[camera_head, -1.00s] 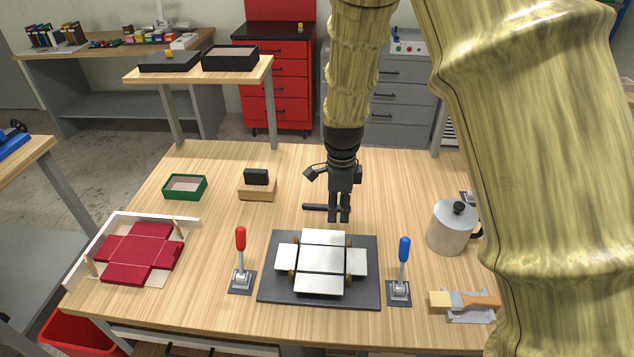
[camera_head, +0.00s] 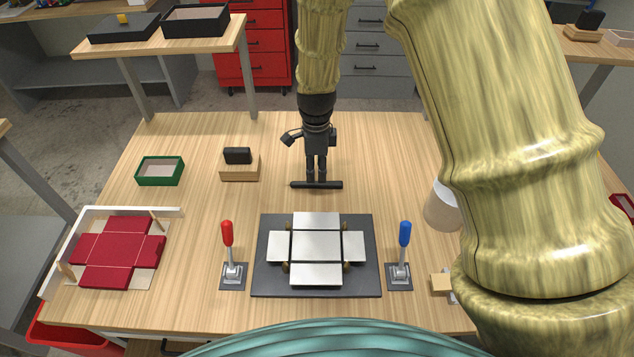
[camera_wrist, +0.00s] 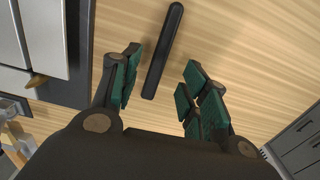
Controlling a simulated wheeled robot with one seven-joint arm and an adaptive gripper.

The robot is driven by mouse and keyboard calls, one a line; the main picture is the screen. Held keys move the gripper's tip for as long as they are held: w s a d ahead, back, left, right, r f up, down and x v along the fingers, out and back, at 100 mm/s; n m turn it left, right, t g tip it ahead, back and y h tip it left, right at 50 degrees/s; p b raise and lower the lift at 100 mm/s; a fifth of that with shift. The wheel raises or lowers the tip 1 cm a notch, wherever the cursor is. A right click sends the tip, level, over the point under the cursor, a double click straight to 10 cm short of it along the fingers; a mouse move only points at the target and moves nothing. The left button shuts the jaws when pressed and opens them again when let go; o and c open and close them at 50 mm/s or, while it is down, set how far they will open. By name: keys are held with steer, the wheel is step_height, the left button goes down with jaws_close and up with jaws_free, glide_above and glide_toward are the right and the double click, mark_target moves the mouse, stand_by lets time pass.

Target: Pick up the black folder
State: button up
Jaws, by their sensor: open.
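The black folder (camera_head: 299,185) is a slim dark bar lying on the wooden table, behind the box-forming plate. In the head view it lies crosswise at my gripper's fingertips (camera_head: 316,181), which come down over its middle. In the wrist view the folder (camera_wrist: 164,42) runs lengthwise through the gap between the two spread fingers of my gripper (camera_wrist: 160,68), with green pads on either side of its line. The gripper is open and holds nothing. The pads look clear of the folder; the remaining height above it is hard to tell.
The dark plate with white panels (camera_head: 317,245) lies in front, between a red-handled lever (camera_head: 228,240) and a blue-handled lever (camera_head: 404,240). A wooden block with a black pad (camera_head: 240,170) and a green box (camera_head: 160,171) stand left. A pot (camera_head: 440,207) is partly hidden by my arm.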

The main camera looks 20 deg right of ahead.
mark_target(317, 182)
steer(key=shift+w+f, duration=0.15)
steer(key=shift+w, duration=0.05)
steer(key=shift+s+p, duration=0.3)
steer(key=shift+s, duration=0.15)
steer(key=shift+s+d+f, duration=0.1)
steer(key=shift+s+f, duration=0.05)
steer(key=shift+f, duration=0.15)
steer(key=f, duration=0.1)
steer(key=w+f+p, duration=0.1)
steer(key=f, duration=0.1)
steer(key=shift+p, duration=0.3)
steer(key=shift+s+f, duration=0.3)
steer(key=shift+f, duration=0.2)
steer(key=shift+w+f, duration=0.15)
jaws_close()
